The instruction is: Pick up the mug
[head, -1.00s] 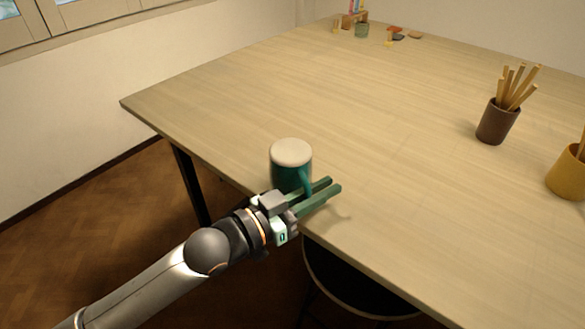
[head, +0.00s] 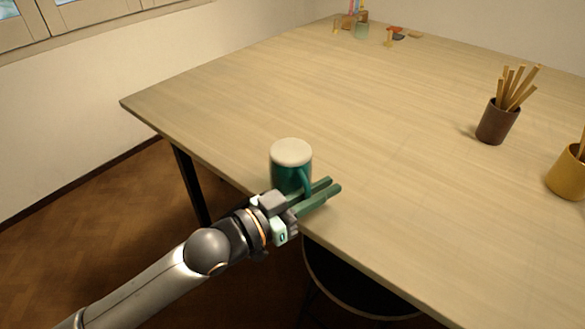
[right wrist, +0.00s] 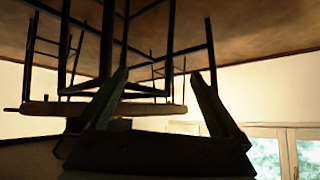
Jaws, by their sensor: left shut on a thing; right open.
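The mug (head: 291,167) is teal with a pale, whitish top. It stands upright near the close left edge of the table, its handle turned toward the lower right. My left gripper (head: 328,188) is at the near right side of the mug, its two green fingers shut at the handle. The fingers partly hide the handle and the mug's lower part. My right gripper (right wrist: 160,76) shows only in the right wrist view, where it is open with nothing between its fingers. The mug is not in that view.
The wooden table (head: 400,200) is clear around the mug. A dark brown cup of sticks (head: 497,124) and a yellow pot (head: 567,175) stand to the right. A dark stool (head: 350,285) is below the near edge. Stool legs (right wrist: 107,45) show in the right wrist view.

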